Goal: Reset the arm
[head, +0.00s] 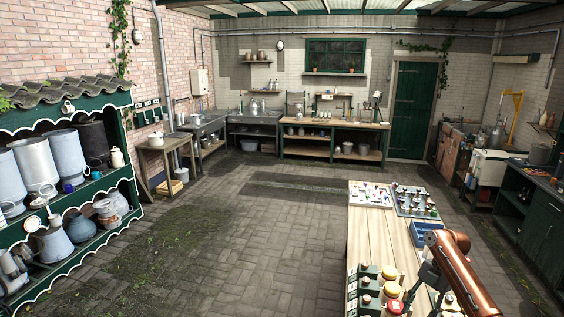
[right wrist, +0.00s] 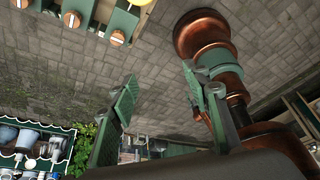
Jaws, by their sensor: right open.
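My right arm comes in at the lower right of the head view, over the wooden table (head: 385,240). Its gripper (head: 424,283) is near the table's right side, partly hidden by its own links. In the right wrist view the two green-padded fingers of the right gripper (right wrist: 160,80) stand well apart, with only paving seen between them. I see nothing held. The left arm and left gripper are in neither view.
Green boxes (head: 367,286) and lidded jars (head: 391,289) stand at the table's near end. A pale board (head: 370,188), a dark tray (head: 402,206) and a blue crate (head: 419,229) are farther back. A green shelf (head: 98,103) with metal cans stands left. The middle floor (head: 250,230) is clear.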

